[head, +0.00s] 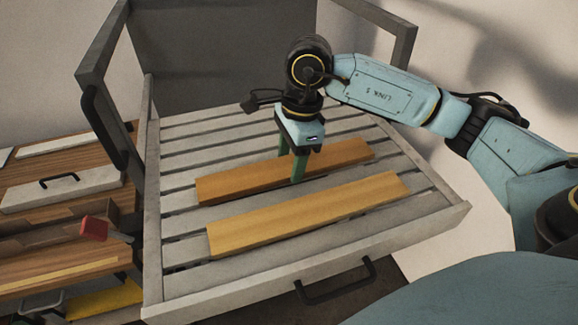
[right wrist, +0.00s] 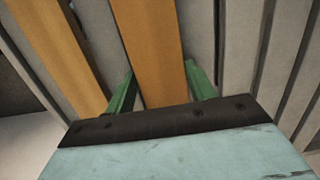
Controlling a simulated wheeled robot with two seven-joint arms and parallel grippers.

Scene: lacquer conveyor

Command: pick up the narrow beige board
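Two boards lie flat and side by side on the grey slatted tray (head: 440,206). The nearer, lighter yellowish-tan board (head: 310,212) looks most like beige; it also shows at the left of the right wrist view (right wrist: 62,50). The farther board (head: 235,184) is more orange-brown. My right gripper (head: 292,168) is over this farther board, pointing down. In the right wrist view its two green fingers (right wrist: 160,88) are apart, one at each long edge of the orange-brown board (right wrist: 148,35). Firm contact cannot be made out. My left gripper is not in view.
The tray has raised side walls and a dark front handle (head: 337,283). Grey uprights stand at its back corners. At left are wooden surfaces with a pale handled panel (head: 62,190), a red block (head: 94,228) and a yellow piece (head: 103,299). The tray's right side is clear.

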